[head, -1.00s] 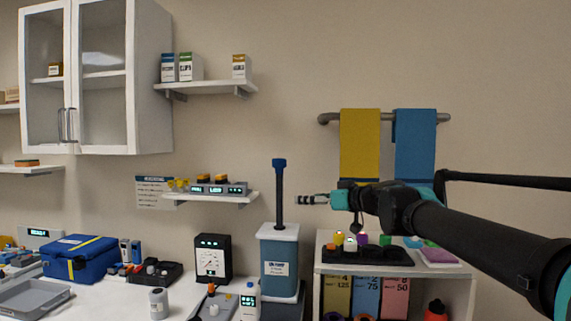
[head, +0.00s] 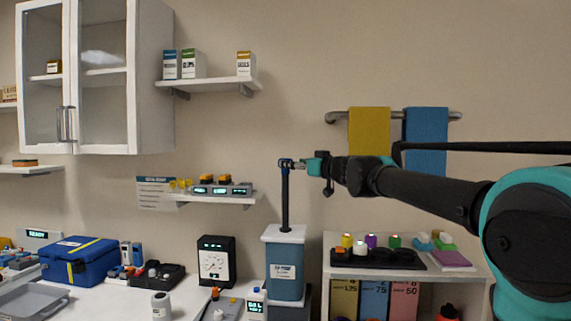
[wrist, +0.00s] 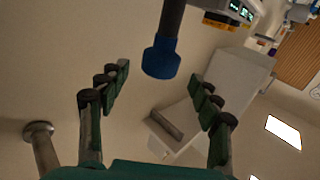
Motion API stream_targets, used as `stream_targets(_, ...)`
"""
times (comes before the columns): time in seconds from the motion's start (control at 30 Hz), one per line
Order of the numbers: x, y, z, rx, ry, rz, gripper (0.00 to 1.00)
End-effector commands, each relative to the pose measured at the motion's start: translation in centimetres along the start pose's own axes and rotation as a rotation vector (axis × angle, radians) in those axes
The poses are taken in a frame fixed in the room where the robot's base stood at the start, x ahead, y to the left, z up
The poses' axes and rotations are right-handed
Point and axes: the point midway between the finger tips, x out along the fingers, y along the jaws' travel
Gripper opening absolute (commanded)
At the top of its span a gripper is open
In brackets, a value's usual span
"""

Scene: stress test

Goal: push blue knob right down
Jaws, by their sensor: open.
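The blue knob (wrist: 160,60) caps a dark upright rod (head: 285,205) that rises from the white lid (head: 285,234) of a blue-grey container (head: 285,268). The rod stands tall above the lid. My gripper (head: 291,163) is at the knob's height, level with the top of the rod, and partly covers the knob in the head view. In the wrist view my gripper (wrist: 160,84) is open, with the knob ahead of and between the spread fingers. I see no clear contact between fingers and knob.
A shelf (head: 215,199) with small devices is left of the rod. A towel rail (head: 335,117) with yellow and blue towels is behind my arm. A low cabinet (head: 400,271) with a black tray (head: 375,260) stands to the right. The wall above the knob is bare.

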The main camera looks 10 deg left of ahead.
Motion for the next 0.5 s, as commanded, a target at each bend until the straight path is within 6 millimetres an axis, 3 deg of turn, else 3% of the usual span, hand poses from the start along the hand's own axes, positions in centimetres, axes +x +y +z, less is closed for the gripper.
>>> stream_targets(0.2, 3.7, 0.0, 0.0, 0.000, 0.000, -0.002, 0.64)
stream_targets(0.5, 5.5, 0.0, 0.0, 0.000, 0.000, 0.000, 0.64)
